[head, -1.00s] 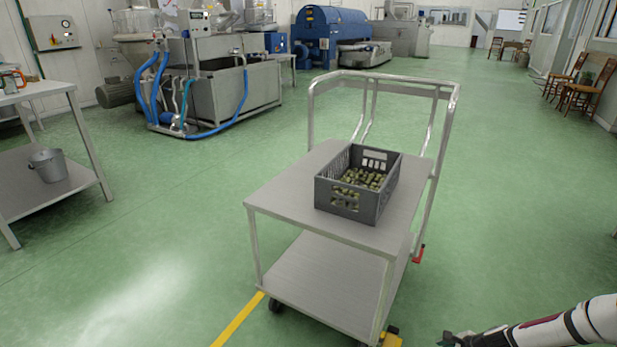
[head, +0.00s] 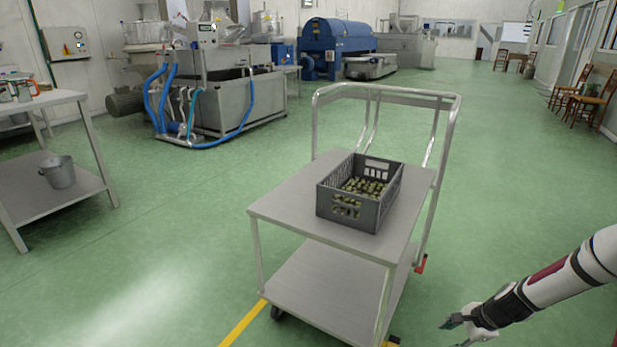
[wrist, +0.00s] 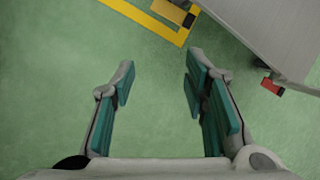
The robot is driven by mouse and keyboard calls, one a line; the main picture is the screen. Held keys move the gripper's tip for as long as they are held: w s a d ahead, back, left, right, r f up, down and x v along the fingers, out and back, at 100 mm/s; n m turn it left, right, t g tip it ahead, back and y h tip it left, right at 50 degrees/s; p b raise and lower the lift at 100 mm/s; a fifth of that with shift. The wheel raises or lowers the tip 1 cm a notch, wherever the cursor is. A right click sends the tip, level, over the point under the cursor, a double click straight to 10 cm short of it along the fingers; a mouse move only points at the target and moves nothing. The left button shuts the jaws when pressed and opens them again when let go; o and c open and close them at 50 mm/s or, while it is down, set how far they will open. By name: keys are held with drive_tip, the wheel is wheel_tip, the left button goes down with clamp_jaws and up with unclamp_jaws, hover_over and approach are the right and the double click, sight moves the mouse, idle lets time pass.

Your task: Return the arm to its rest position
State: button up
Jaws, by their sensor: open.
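My gripper (head: 456,331) is at the lower right of the head view, at the end of my white and black arm. It is to the right of the metal cart and apart from it. In the wrist view my gripper (wrist: 158,88) shows two fingers with teal pads spread apart. Nothing is between them; only green floor shows there.
A steel cart (head: 290,222) with a tall handle carries a grey crate (head: 345,217) of olives. A table (head: 50,103) with a bucket (head: 58,172) is left. Floor right of the cart is clear.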

drive_tip(key=s+a+r+n+g+h, duration=0.15)
drive_tip(key=a+r+n, duration=0.3)
drive_tip(key=r, duration=0.65)
drive_tip(key=s+a+r+n, duration=0.3)
drive_tip(key=a+r, duration=0.2)
drive_tip(key=r, duration=0.6)
drive_tip(key=s+a+r+n+g+h, duration=0.1)
drive_tip(key=s+a+r+n, duration=0.3)
drive_tip(key=r, duration=0.7)
drive_tip(key=s+a+r+n, duration=0.3)
drive_tip(key=s+a+r, duration=0.55)
drive_tip(key=s, duration=0.25)
drive_tip(key=s+a+r+n, duration=0.1)
drive_tip(key=s+r+n, duration=0.1)
drive_tip(key=s, duration=0.6)
drive_tip(key=s+a+r+n, duration=0.1)
drive_tip(key=s+n, duration=0.1)
drive_tip(key=s, duration=0.5)
wheel_tip(320, 180, up, 28)
drive_tip(key=t+p, duration=0.3)
drive_tip(key=p, duration=2.3)
drive_tip(key=shift+s, duration=0.15)
